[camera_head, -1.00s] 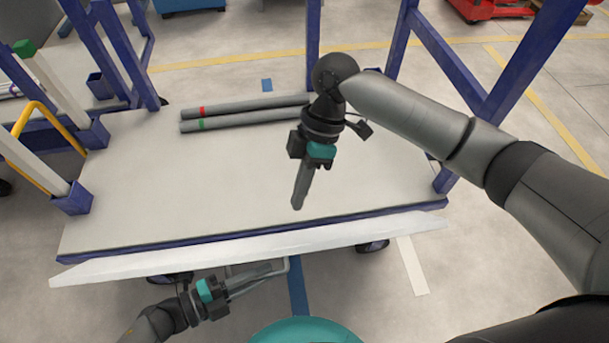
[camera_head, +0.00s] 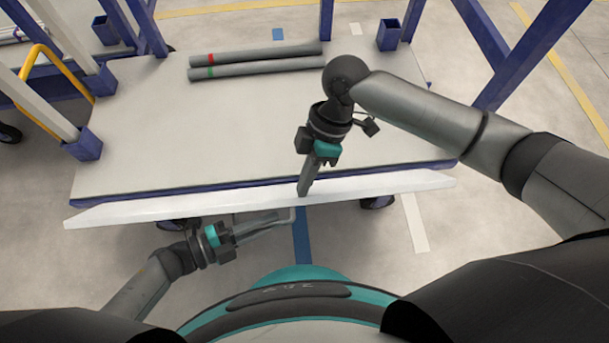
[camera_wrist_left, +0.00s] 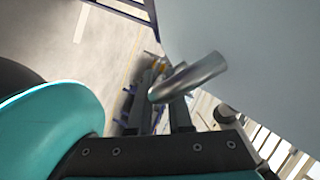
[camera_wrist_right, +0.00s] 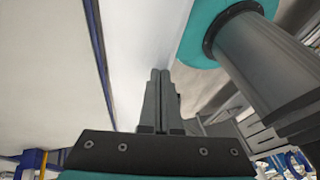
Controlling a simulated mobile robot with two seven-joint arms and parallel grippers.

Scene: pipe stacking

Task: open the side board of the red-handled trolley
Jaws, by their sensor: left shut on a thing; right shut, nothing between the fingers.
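The trolley bed (camera_head: 160,150) has a blue rim. The white side board (camera_head: 150,209) runs along its near edge and shows as a narrow strip; I cannot tell its exact tilt. My left gripper (camera_head: 280,219) is below the board on its near side, shut on a silver bar handle (camera_head: 293,213). The left wrist view shows this handle (camera_wrist_left: 195,75) beside the board's outer face (camera_wrist_left: 265,65). My right gripper (camera_head: 303,190) is shut and empty, pointing down at the board's upper edge. In the right wrist view its fingers (camera_wrist_right: 157,85) lie over the board (camera_wrist_right: 140,30). No red handle shows.
Two grey pipes lie on the bed, one with a red band (camera_head: 245,56) and one with a green band (camera_head: 260,68). Blue posts (camera_head: 326,25) rise around the bed. A yellow rail (camera_head: 45,85) stands at the left.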

